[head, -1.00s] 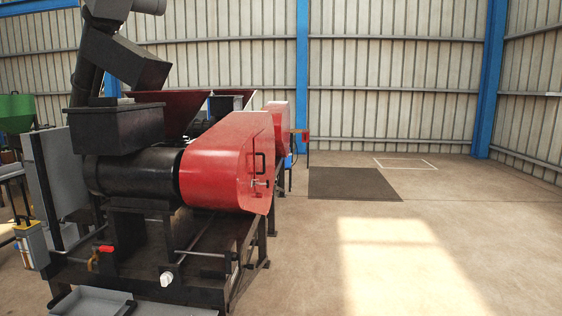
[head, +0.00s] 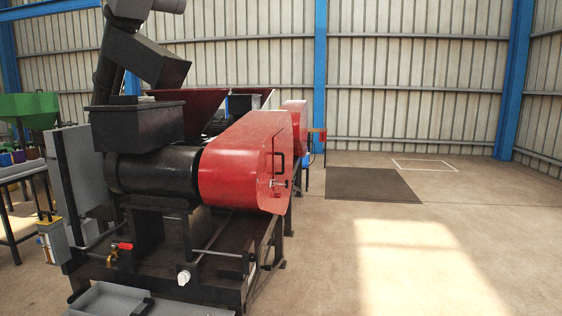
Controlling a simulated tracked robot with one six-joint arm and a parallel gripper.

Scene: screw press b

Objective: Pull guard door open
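The red guard (head: 238,168) covers the right end of the black screw press (head: 152,175) in the head view. Its door (head: 279,150) is the flat rounded face on the guard's right side, seen at a steep angle, and it looks closed. A dark upright handle (head: 282,162) is on the door, with a small light-coloured latch (head: 279,183) below it. My gripper is not in view, and no part of my arm shows.
The press stands on a dark frame (head: 270,245). A grey tray (head: 108,300) lies low at the front left. A green hopper (head: 30,108) stands at the far left. Open concrete floor (head: 370,240) lies right of the press, with a dark mat (head: 370,184) farther back.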

